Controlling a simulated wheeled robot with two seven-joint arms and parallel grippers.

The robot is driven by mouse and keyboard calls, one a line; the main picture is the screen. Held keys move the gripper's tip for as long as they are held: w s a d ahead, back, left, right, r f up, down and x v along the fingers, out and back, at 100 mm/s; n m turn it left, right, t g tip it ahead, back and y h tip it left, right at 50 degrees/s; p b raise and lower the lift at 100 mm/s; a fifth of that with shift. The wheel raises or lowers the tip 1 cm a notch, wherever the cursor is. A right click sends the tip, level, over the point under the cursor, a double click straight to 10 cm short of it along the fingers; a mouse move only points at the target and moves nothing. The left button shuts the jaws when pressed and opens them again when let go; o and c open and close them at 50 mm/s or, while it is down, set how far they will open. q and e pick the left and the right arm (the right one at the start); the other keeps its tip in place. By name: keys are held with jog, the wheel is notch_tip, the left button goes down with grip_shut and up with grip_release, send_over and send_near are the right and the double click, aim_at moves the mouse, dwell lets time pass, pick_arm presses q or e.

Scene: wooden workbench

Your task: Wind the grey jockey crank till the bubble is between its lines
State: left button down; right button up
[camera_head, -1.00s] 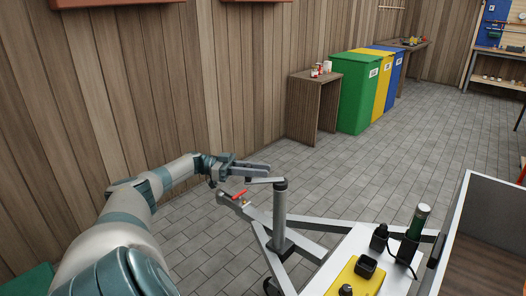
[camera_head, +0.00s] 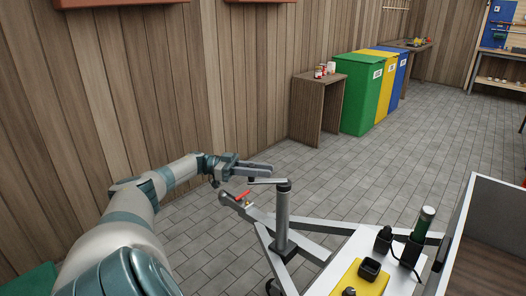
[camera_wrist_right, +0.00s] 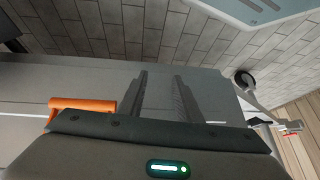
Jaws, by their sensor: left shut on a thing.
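The grey jockey crank (camera_head: 266,182) is a short flat arm on top of the upright jockey post (camera_head: 283,215), pointing left in the head view. My left gripper (camera_head: 266,171) is just above the crank's outer end, shut on its handle; the jaws mostly hide the handle. The post stands on the trailer's grey A-frame (camera_head: 318,225). I cannot make out a bubble or its lines in either view. My right gripper (camera_wrist_right: 160,100) shows in the right wrist view, its two dark fingers apart with nothing seen between them.
A red lever (camera_head: 242,196) sits on the coupling just below my left gripper. An orange bar (camera_wrist_right: 82,105) shows beside my right gripper.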

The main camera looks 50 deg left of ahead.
pick_arm(q)
jog(key=shift+s+f, duration=0.15)
jog(key=shift+f, duration=0.25)
jog(key=c, duration=1.7)
grip_release()
jog(key=shift+a, duration=0.1)
jog(key=shift+o, duration=1.1)
jog(key=shift+s+a, duration=0.25)
jog(key=shift+a, duration=0.05)
jog(key=shift+w+d+r, duration=0.15)
jog(key=shift+r, duration=0.05)
jog(key=shift+s+a+f, duration=0.1)
jog(key=shift+s+a, duration=0.25)
jog(key=shift+a, duration=0.15)
jog(key=b+v, duration=0.2)
jog(key=v, duration=0.4)
jog(key=shift+s+a, duration=0.2)
jog(key=shift+s, duration=0.1)
pick_arm(e)
jog(key=shift+w+a+r+t+y, duration=0.2)
jog(key=shift+w+a+t+y, duration=0.1)
jog(key=shift+a, duration=0.25)
jog(key=shift+w+a+r+t+y, duration=0.15)
jog(key=shift+w+a+t, duration=0.15)
jog(key=shift+a, duration=0.25)
jog(key=shift+w+a+r+t+y, duration=0.2)
jog(key=shift+a+t+y, duration=0.1)
jog(key=shift+a, duration=0.25)
